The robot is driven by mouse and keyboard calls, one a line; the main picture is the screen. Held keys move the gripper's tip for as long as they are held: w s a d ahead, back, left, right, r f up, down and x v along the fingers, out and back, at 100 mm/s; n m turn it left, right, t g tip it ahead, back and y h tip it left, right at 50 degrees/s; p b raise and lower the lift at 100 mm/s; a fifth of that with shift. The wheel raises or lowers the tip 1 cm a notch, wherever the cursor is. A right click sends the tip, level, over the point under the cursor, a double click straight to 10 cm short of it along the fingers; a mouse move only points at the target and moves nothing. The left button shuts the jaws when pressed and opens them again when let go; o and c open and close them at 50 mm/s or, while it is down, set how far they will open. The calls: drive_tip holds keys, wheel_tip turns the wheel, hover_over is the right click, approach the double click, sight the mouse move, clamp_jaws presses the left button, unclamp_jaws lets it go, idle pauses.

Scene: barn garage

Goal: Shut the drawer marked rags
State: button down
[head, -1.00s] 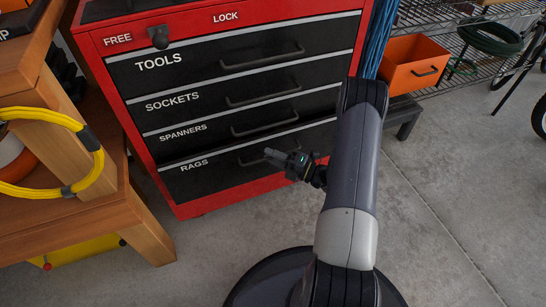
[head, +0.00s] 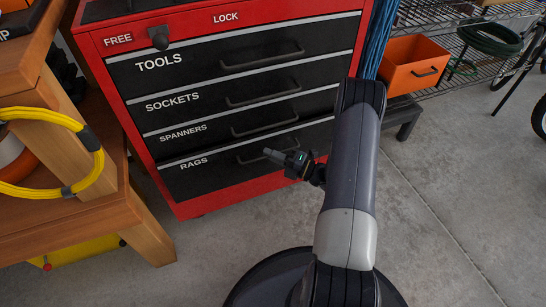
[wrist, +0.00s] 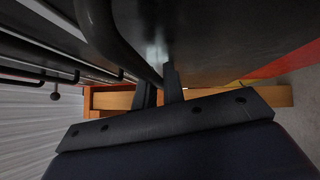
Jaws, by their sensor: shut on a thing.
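The rags drawer (head: 212,179) is the lowest black drawer of the red tool cabinet, with a white RAGS label at its upper left. It appears to stand out only slightly, with a narrow dark gap above its front. My gripper (head: 270,153) is at the drawer's dark handle (head: 243,160), shut on it. In the wrist view, the handle (wrist: 118,45) runs down to my gripper's fingers (wrist: 158,85). The exact contact is partly hidden by the fingers and dark shading.
The tools drawer (head: 180,78), sockets drawer (head: 200,102) and spanners drawer (head: 200,130) above look shut. A wooden bench (head: 150,235) with a yellow cable coil (head: 85,185) stands close on the left. An orange bin (head: 412,65) is at the right.

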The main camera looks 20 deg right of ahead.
drive_tip(key=w, duration=0.3)
drive_tip(key=c, duration=1.5)
unclamp_jaws()
drive_tip(key=shift+w, duration=0.1)
drive_tip(key=p+v, duration=0.2)
drive_tip(key=v, duration=0.9)
drive_tip(key=shift+a, duration=0.1)
